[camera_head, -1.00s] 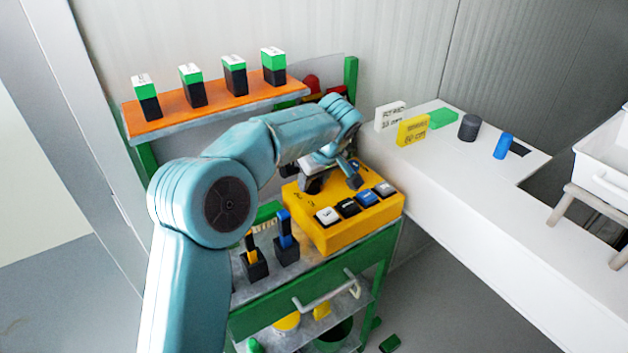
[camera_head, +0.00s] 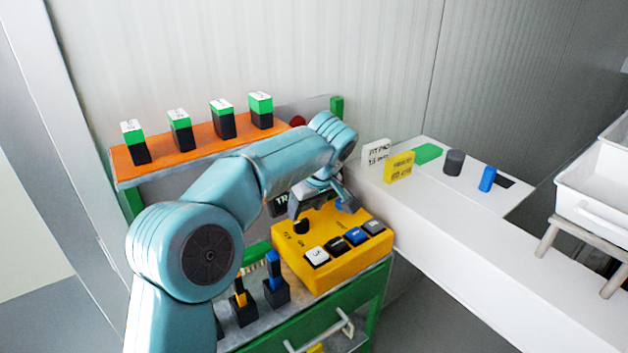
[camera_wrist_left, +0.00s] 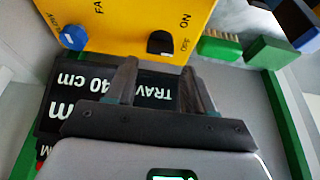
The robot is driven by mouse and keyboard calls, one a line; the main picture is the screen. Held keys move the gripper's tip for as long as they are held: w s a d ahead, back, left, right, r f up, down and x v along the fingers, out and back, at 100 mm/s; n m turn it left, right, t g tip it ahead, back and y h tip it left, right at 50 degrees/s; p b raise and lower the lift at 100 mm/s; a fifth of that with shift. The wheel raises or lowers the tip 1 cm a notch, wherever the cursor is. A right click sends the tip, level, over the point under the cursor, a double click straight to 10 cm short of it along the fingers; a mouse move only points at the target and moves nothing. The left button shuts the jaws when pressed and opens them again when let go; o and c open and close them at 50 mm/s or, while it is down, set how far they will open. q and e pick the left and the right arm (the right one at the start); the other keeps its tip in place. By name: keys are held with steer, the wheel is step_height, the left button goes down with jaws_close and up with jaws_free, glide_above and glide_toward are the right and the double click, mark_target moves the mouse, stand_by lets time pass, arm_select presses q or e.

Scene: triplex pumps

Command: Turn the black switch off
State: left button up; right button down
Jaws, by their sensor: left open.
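The black switch (camera_head: 301,226) is a small dark knob on the top of a yellow control box (camera_head: 318,279). In the left wrist view the black switch (camera_wrist_left: 161,42) sits just beyond my fingertips, with ON and OFF lettering to its right. I cannot tell which way it is set. My left gripper (camera_head: 322,205) is open over the back of the box. My right gripper is not in view.
A blue knob (camera_wrist_left: 73,38) is on the same box, and white, black, blue and grey buttons line its front. A black sign (camera_wrist_left: 62,95) lies below my fingers. Two levers (camera_head: 274,280) stand left of the box. An orange shelf (camera_head: 195,150) is behind; a white bench (camera_head: 440,222) is right.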

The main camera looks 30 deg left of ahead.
arm_select(q)
steer(key=p+v, duration=0.1)
steer(key=v, duration=1)
steer(key=shift+p, duration=0.35)
steer(key=shift+r, duration=0.1)
